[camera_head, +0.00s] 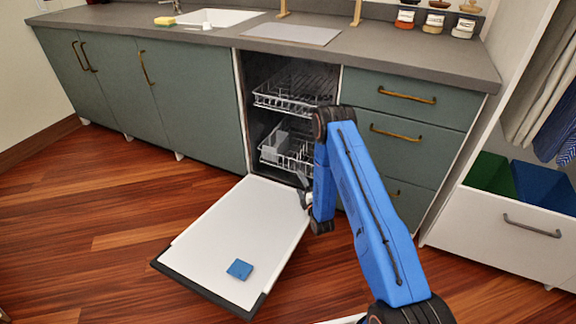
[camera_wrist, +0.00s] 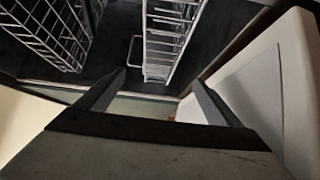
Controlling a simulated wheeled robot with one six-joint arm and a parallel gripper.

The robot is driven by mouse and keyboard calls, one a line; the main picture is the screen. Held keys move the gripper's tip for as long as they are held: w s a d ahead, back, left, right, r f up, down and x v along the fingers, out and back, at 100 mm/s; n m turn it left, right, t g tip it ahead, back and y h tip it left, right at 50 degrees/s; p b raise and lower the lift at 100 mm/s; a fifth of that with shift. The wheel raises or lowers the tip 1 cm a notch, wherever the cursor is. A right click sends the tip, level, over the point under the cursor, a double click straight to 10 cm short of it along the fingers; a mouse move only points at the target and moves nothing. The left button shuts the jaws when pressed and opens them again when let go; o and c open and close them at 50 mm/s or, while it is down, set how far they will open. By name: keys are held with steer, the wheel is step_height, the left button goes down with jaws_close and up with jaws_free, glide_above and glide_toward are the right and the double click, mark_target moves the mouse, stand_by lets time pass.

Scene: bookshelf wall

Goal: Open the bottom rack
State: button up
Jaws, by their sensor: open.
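The dishwasher stands open with its white door (camera_head: 235,225) folded down over the floor. The bottom rack (camera_head: 288,158), white wire with a light grey basket (camera_head: 272,146), sits inside the cavity, its right part hidden by my arm. My gripper (camera_head: 304,190) is low in front of the opening, just above the door's inner end, partly hidden by my arm link. In the wrist view the two dark fingers of my gripper (camera_wrist: 160,92) are apart with nothing held. A white wire rack (camera_wrist: 172,38), seemingly the bottom one, lies beyond the fingertips, apparently not touched.
The upper rack (camera_head: 295,92) is inside above. A blue tablet (camera_head: 240,269) lies on the door. Green drawers with brass handles (camera_head: 407,95) stand to the right, green cabinets (camera_head: 190,95) to the left. A laundry drawer (camera_head: 520,225) is far right. The wooden floor left is clear.

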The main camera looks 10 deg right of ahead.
mark_target(289, 164)
steer(key=w+a, duration=0.1)
steer(key=w, duration=0.4)
steer(key=w+a, duration=0.1)
steer(key=w, duration=1.1)
steer(key=shift+a+f, duration=0.15)
steer(key=shift+a, duration=0.25)
steer(key=shift+c, duration=0.5)
steer(key=c, duration=1.2)
steer(key=s+a, duration=0.2)
steer(key=s, duration=0.1)
steer(key=s+a, duration=0.3)
steer(key=s, duration=0.1)
steer(key=s+a, duration=0.3)
steer(key=s, duration=0.1)
steer(key=shift+s+a+r, duration=0.15)
steer(key=shift+r, duration=0.05)
steer(key=o, duration=1.3)
steer(key=shift+r, duration=0.1)
